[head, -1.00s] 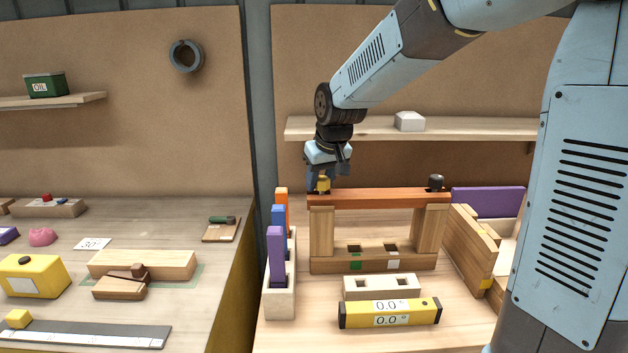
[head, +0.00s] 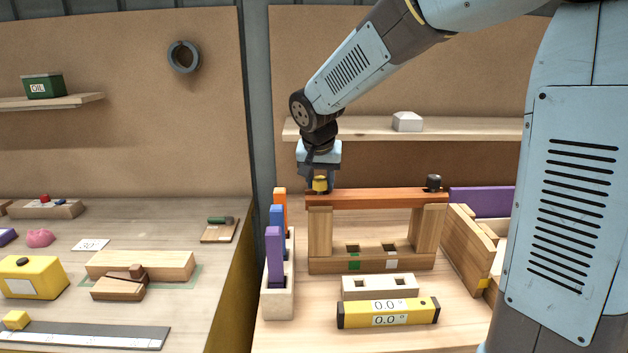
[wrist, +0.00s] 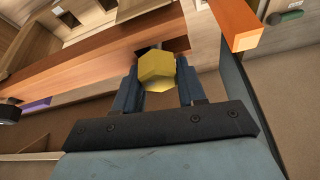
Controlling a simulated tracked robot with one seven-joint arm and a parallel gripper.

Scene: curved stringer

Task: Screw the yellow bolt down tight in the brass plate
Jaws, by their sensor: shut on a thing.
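The yellow bolt (head: 320,184) stands upright at the left end of the orange-brown beam (head: 375,198). In the wrist view its yellow hexagonal head (wrist: 157,71) sits between the two fingers of my gripper (wrist: 158,85). My gripper (head: 319,180) comes down from above and is shut on the bolt head. The bolt's shank is mostly hidden below the head. I cannot make out the brass plate; the gripper and bolt head cover that spot. I cannot tell how far the bolt is in.
A black knob (head: 434,183) stands on the beam's right end. Wooden posts (head: 320,232) hold the beam up. A rack (head: 280,285) with purple, blue and orange upright pieces stands close on the left. A yellow level (head: 388,312) lies in front.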

